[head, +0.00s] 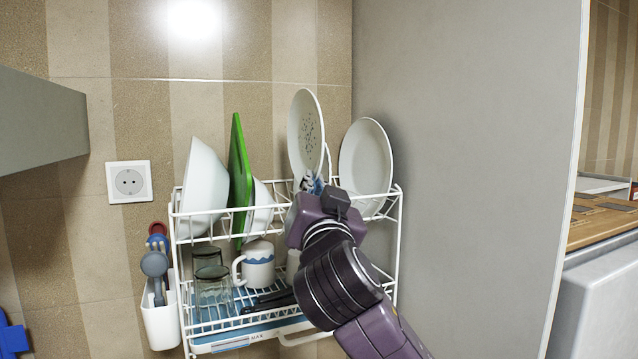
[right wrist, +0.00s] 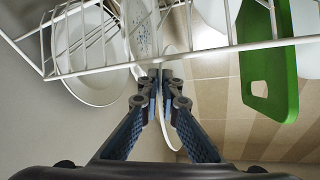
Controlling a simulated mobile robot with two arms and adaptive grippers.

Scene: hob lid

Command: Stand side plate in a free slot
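The side plate (head: 304,128) is white with a dark speckled pattern. In the head view it is upright, seen at an angle, above the rack's upper tier and higher than the white plate beside it. My right gripper (head: 312,184) is at its lower edge, fingers closed on it. In the right wrist view the plate (right wrist: 142,30) shows just beyond the nearly joined fingertips (right wrist: 160,75), behind a rack wire. The white wire dish rack (head: 398,215) is below and around; the gripper hides the slots beneath the plate. My left gripper is not in view.
A white plate (head: 366,155) stands in the rack to the right. A white bowl (head: 204,185), a green board (head: 238,165) and another white dish (head: 262,205) stand to the left. Glasses and a mug (head: 258,268) fill the lower tier. A grey panel (head: 465,150) bounds the right side.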

